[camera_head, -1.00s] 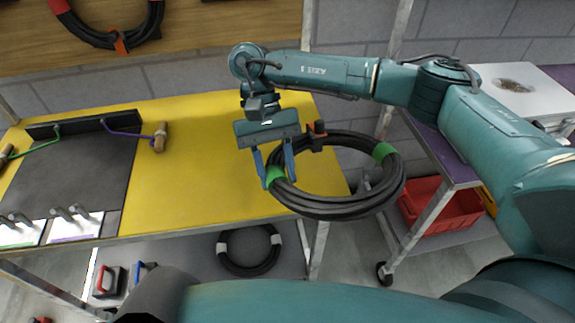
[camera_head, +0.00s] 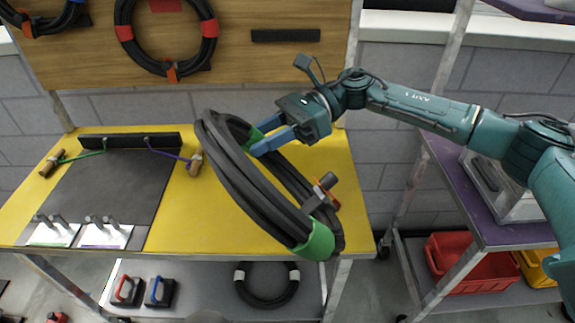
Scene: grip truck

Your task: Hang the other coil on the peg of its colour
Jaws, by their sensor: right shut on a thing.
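A thick black cable coil with green bands (camera_head: 314,243) is held above the yellow bench, tilted steeply and large in the view. An orange and black connector (camera_head: 325,192) sticks out from its right side. My right gripper (camera_head: 258,144) comes from the right and is shut on the coil at its far green band. A peg with green marking is not in view. My left gripper is not in view.
The yellow bench (camera_head: 330,235) carries a dark mat (camera_head: 110,185) with green and purple leads. A white-banded coil (camera_head: 266,284) lies on the shelf below. A black bar (camera_head: 285,35) sits on the board. A cart with a purple top (camera_head: 470,205) stands at the right.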

